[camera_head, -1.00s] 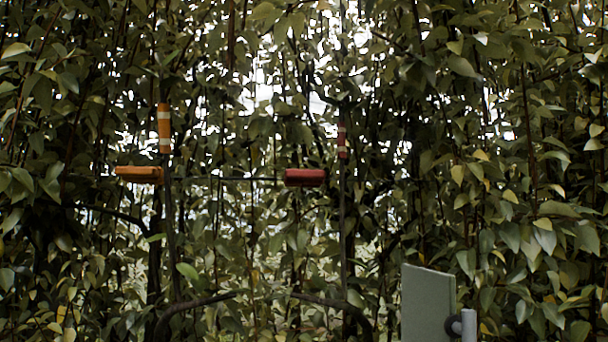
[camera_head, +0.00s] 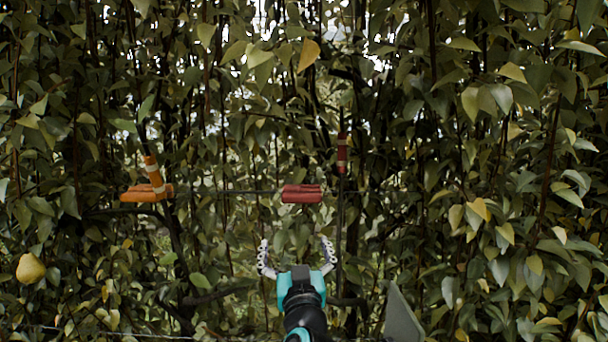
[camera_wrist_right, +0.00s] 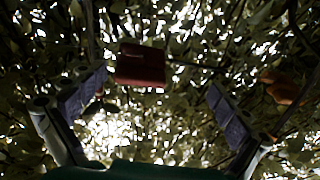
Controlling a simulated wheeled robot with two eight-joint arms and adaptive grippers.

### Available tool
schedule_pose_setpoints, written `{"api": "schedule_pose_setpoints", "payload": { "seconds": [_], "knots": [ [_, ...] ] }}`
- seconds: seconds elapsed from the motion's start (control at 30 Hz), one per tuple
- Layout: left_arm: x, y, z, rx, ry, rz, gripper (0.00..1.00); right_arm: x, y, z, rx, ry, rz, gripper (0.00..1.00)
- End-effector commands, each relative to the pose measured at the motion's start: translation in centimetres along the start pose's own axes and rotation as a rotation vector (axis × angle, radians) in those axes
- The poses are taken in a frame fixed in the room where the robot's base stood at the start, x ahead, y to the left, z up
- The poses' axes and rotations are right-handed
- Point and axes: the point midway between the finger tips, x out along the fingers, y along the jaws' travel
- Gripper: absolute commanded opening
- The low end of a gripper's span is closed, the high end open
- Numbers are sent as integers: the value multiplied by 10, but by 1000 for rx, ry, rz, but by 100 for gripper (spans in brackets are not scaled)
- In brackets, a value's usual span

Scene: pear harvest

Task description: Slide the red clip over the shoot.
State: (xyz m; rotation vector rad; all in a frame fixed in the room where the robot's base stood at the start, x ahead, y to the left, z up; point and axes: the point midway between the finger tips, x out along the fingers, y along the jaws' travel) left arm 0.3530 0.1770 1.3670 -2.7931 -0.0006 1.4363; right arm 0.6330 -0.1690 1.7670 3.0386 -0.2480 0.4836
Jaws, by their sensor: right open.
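The red clip (camera_head: 301,194) sits on a thin horizontal wire, left of an upright shoot with a red band (camera_head: 342,155); the clip and shoot are apart. My right gripper (camera_head: 295,249) is below the red clip, pointing up, with its fingers spread and nothing between them. In the right wrist view the red clip (camera_wrist_right: 140,65) shows beyond the open fingers, nearer the left one. An orange clip (camera_head: 136,195) is at the left, and a tilted orange-banded shoot (camera_head: 152,170) overlaps it in the picture. My left gripper is not in view.
Dense leaves and thin stems fill the background. A yellow pear (camera_head: 30,268) hangs at the far left. A grey-green panel (camera_head: 402,318) stands at the bottom, right of my right arm. The orange clip also shows in the right wrist view (camera_wrist_right: 281,90).

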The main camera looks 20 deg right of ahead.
Motion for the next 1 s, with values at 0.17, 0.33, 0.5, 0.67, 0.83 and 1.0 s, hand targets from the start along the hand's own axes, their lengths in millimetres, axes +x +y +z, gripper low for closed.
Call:
{"api": "schedule_pose_setpoints", "payload": {
  "seconds": [0.17, 0.33, 0.5, 0.67, 0.83, 1.0],
  "knots": [
    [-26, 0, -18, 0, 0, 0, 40, 26, 14, -45, -8, 62, 96, 100],
    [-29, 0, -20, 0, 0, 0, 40, 37, 20, -50, -12, 74, 120, 100],
    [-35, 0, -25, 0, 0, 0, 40, 64, 23, -52, -13, 73, 119, 100],
    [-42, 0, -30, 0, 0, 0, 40, 89, 26, -54, -13, 73, 118, 100],
    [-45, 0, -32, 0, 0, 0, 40, 103, 27, -54, -11, 72, 116, 100],
    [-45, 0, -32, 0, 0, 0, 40, 105, 27, -53, -12, 72, 116, 100]
  ]
}}
